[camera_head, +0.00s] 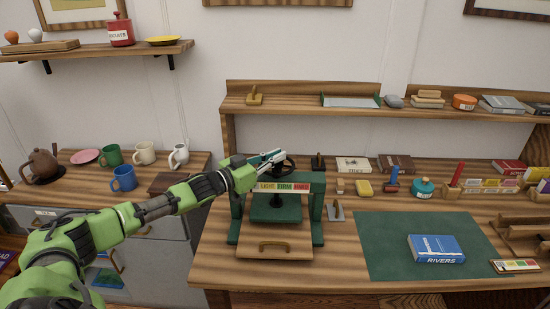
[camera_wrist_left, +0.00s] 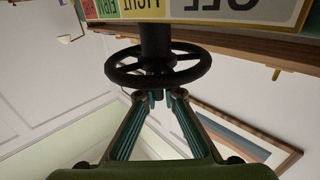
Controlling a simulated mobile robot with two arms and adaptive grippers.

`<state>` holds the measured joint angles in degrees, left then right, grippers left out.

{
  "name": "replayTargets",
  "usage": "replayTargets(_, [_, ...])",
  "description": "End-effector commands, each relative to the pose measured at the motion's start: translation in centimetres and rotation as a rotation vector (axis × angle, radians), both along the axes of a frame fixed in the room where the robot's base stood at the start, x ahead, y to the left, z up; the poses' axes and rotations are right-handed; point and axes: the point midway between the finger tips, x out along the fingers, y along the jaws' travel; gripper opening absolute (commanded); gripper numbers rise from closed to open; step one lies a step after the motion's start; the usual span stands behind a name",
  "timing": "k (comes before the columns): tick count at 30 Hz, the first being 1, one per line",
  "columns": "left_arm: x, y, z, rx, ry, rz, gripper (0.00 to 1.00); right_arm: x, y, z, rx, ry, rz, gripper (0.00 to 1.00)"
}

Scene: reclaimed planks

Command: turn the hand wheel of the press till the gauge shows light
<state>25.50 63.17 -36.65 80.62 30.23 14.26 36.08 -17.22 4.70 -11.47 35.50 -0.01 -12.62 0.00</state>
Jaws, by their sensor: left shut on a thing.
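The green press (camera_head: 318,215) stands on the wooden bench, with a wooden board and brass handle at its front. Its dark hand wheel (camera_head: 290,168) sits on top, partly hidden by my left gripper (camera_head: 274,157). In the left wrist view, which is upside down, the black spoked wheel (camera_wrist_left: 196,72) shows closely. There my left gripper (camera_wrist_left: 157,97) has its fingertips closed together at the near part of the wheel. I cannot make out a pointer.
A green mat (camera_head: 385,255) with a blue book (camera_head: 435,249) lies right of the press. Stamps, pads and boxes line the bench's back. Mugs and a teapot (camera_head: 40,165) stand on the left counter. A shelf (camera_head: 300,105) runs behind the press.

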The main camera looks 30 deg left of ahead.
Motion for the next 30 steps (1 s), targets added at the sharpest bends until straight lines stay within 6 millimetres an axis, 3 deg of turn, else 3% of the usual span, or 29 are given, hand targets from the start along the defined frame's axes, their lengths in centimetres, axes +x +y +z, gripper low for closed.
replayTargets(7, [0.0, -0.1, 0.0, -0.001, -0.001, 0.000, 0.00, 0.0, 0.1, 0.0, 0.001, -0.001, 0.000, 0.24])
replayTargets(8, [0.0, -0.1, 0.0, -0.001, -0.001, 0.000, 0.15, 0.0, 0.1, 0.0, 0.001, -0.001, 0.000, 0.24])
replayTargets(9, [0.0, -0.1, 0.0, -0.001, -0.001, 0.000, 0.24, 0.0, 0.1, 0.0, 0.001, -0.001, 0.000, 0.24])
replayTargets(22, [-0.3, 0.1, -0.1, 0.000, 0.000, 0.000, 0.24, 0.1, 0.2, 0.0, 0.002, -0.002, -0.001, 0.24])
replayTargets(30, [-2.8, 0.7, -0.3, 0.001, 0.004, -0.001, 0.24, 0.1, 0.2, 0.0, 0.002, -0.002, -0.001, 0.24])
